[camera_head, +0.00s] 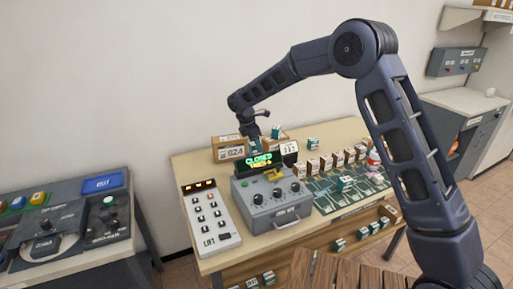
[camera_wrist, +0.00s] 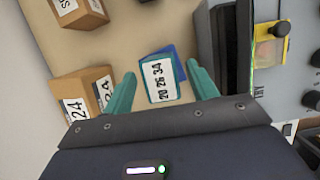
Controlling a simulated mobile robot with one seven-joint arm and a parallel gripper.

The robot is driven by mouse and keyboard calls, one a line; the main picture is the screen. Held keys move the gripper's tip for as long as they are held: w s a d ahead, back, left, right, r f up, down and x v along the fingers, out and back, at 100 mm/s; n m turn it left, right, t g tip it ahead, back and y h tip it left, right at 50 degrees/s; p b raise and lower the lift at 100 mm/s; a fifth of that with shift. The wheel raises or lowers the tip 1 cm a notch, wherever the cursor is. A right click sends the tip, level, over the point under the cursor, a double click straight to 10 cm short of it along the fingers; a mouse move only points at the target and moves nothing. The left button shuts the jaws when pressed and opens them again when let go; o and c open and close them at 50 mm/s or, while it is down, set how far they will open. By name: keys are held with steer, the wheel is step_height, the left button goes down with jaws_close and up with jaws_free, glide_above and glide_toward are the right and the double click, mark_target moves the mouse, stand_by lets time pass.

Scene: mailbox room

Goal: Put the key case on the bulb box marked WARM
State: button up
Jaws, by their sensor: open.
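My gripper (camera_wrist: 162,72) is open, its two teal fingers on either side of a small teal box (camera_wrist: 160,84) with a white label of black numbers. A flat blue piece (camera_wrist: 178,58) shows partly behind that box; I cannot tell whether it is the key case. In the head view my gripper (camera_head: 254,139) is low over the back of the table, behind the lit CLOSED display. Several small teal-and-white boxes stand about, such as one at the back (camera_head: 313,144) and one on the mat (camera_head: 345,183). No WARM marking is readable.
Brown boxes with number labels (camera_wrist: 78,95) stand close left of my gripper. A grey control box (camera_head: 270,200) with knobs and a white keypad panel (camera_head: 209,218) stand in front. A row of small brown boxes (camera_head: 326,162) and a green mat (camera_head: 328,196) lie to the right.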

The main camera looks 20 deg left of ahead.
steer(key=v, duration=0.9)
steer(key=shift+r, duration=0.4)
steer(key=w+d+r+m, duration=0.25)
steer(key=d+r, duration=0.25)
steer(key=d, duration=0.5)
steer(key=w+d+r+m, duration=0.2)
steer(key=d+r+m, duration=0.25)
steer(key=d, duration=0.55)
steer(key=s+d+r+m+y, duration=0.1)
steer(key=s+d+r+m, duration=0.15)
steer(key=d, duration=0.65)
steer(key=s+d+r+m, duration=0.1)
steer(key=d+r+m, duration=0.2)
steer(key=d, duration=0.6)
steer(key=s+d+m+t+y, duration=0.1)
steer(key=s+d+m, duration=0.35)
steer(key=d, duration=0.45)
steer(key=s+d+m, duration=0.3)
steer(key=s+d, duration=0.3)
steer(key=d, duration=0.2)
steer(key=s+d+f+m+t, duration=0.1)
steer(key=s+d+f+m, duration=0.3)
steer(key=s+d+m, duration=0.3)
steer(key=s+d, duration=0.2)
steer(key=s, duration=0.2)
steer(key=shift+s+f, duration=0.2)
steer(key=shift+s, duration=0.2)
